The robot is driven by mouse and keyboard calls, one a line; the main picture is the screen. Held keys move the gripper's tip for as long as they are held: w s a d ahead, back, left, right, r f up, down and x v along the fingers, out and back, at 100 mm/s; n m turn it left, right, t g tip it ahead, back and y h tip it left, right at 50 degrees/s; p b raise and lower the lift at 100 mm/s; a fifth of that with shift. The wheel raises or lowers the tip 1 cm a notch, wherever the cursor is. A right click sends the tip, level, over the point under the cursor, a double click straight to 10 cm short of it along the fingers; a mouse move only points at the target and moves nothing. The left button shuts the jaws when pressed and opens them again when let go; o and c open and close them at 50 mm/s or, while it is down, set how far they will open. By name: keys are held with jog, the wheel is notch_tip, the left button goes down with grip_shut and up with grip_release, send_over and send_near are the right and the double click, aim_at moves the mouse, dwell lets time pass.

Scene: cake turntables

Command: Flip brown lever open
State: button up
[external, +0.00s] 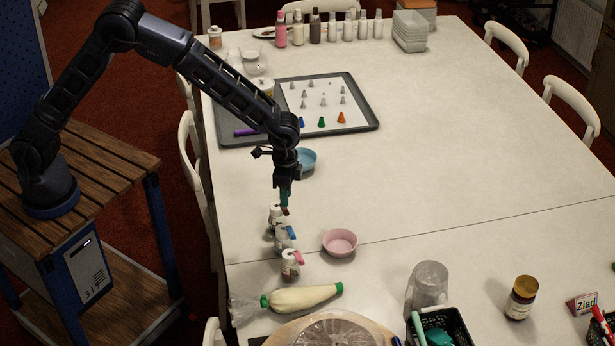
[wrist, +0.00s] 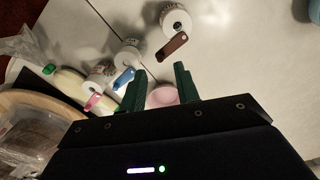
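The brown lever (wrist: 172,46) sticks out sideways from the top of a white bottle (wrist: 176,19) in the wrist view. In the external view the lever (external: 285,211) shows just below my gripper (external: 285,199), and its bottle (external: 274,214) stands at the far end of a short row. My gripper's green fingers (wrist: 160,67) are apart with nothing between them. In the wrist view, the brown lever lies just beyond the fingertips. I cannot tell whether a finger touches it.
Two similar bottles with a blue lever (wrist: 123,78) and a pink lever (wrist: 93,102) stand close by. A pink bowl (external: 340,242) sits to their right, a blue bowl (external: 306,159) behind. A piping bag (external: 302,297) lies in front.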

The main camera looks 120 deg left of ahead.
aim_at(286, 210)
notch_tip(286, 210, up, 7)
jog(key=shift+f, duration=0.2)
dwell(0.3)
jog(key=s+d+r+m+t, duration=0.1)
jog(key=s+d+r, duration=0.7)
jog(key=d+r, duration=0.3)
jog(key=s+d+r+m+t, duration=0.1)
jog(key=s+d+r, duration=0.7)
jog(key=d+r, duration=0.4)
jog(key=s+d+m+t, duration=0.1)
jog(key=s+d, duration=0.3)
jog(key=s, duration=0.5)
jog(key=s+d, duration=0.4)
jog(key=s, duration=0.5)
jog(key=s+d+m+t, duration=0.1)
jog(key=s+d, duration=0.4)
jog(key=s, duration=0.4)
jog(key=shift+r+m+t, duration=0.25)
jog(key=shift+m+t, duration=0.05)
